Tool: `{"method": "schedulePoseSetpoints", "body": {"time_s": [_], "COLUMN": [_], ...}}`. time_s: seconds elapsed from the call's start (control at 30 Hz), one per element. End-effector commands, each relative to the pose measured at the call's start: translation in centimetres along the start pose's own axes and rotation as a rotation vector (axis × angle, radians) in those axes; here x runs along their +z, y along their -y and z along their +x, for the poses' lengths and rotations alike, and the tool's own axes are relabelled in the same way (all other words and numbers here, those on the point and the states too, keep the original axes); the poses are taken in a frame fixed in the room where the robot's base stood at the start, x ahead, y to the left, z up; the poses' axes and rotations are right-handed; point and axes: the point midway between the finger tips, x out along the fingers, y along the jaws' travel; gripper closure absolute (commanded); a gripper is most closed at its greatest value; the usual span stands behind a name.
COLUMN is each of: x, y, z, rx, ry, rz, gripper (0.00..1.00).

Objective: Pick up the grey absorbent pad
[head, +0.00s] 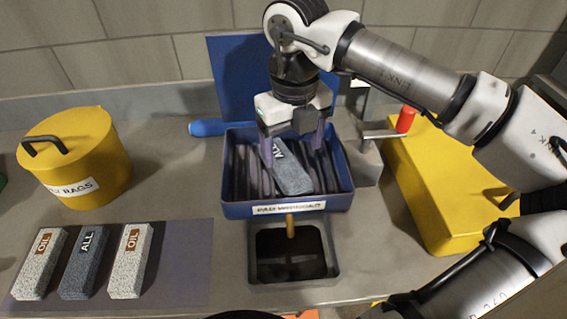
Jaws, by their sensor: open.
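A dark grey absorbent pad labelled ALL (290,174) lies tilted in the blue box (288,209), across its row of dark upright dividers. My gripper (292,148) is over the box, pointing down. Its two purplish fingers are open and appear to be on either side of the pad's upper end; I cannot tell whether they touch it. Another dark grey pad labelled ALL (83,268) lies on the dark mat (183,262) at the lower left, between two lighter speckled pads labelled OIL, the left one (40,264) and the right one (130,262).
A yellow rags bin (85,150) with a black handle stands at the left. A yellow case (432,185) is at the right, beside a metal fixture with a red knob (405,119). A dark square tray (290,252) is in front of the box. A blue-handled item (207,127) lies behind.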

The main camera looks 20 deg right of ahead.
Motion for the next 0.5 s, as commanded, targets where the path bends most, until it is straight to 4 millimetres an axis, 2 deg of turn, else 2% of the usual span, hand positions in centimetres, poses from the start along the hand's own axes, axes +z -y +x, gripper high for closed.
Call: {"method": "schedulePoseSetpoints", "body": {"time_s": [0.1, 0.33, 0.5], "x": [0.0, 0.0, 0.0], "y": [0.0, 0.0, 0.0], "z": [1.4, 3.1, 5.8], "rx": [0.002, 0.004, 0.004], "ry": [0.000, 0.000, 0.000], "rz": [-0.001, -0.001, -0.001], "gripper": [0.24, 0.24, 0.24]}}
